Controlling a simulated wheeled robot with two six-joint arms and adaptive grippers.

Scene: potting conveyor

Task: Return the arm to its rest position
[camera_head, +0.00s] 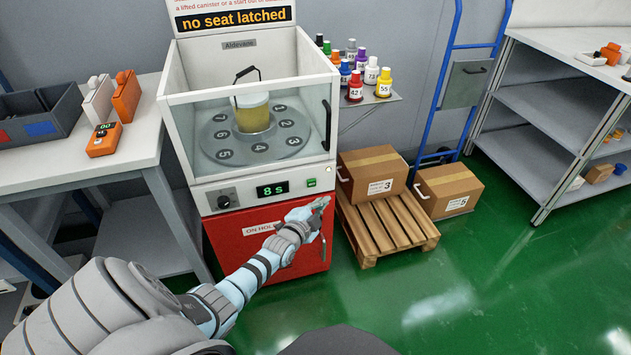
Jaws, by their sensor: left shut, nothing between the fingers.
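My left arm reaches in from the lower left. My left gripper (322,204) is shut and empty in front of the red lower door (225,238) of the machine, near its handle; I cannot tell whether it touches. The machine has a glass-fronted chamber (200,120) with a numbered round plate (215,148) inside. The display (273,188) reads 8 s and the sign above (232,20) reads "no seat latched". My right gripper is not in view.
A white table (135,150) at left holds a dark bin (40,120) and orange and white devices. Small bottles stand on a shelf (365,112) behind. Cartons, a wooden pallet (385,228) and a blue hand truck (440,75) stand right of the machine. Green floor (480,270) is clear at lower right.

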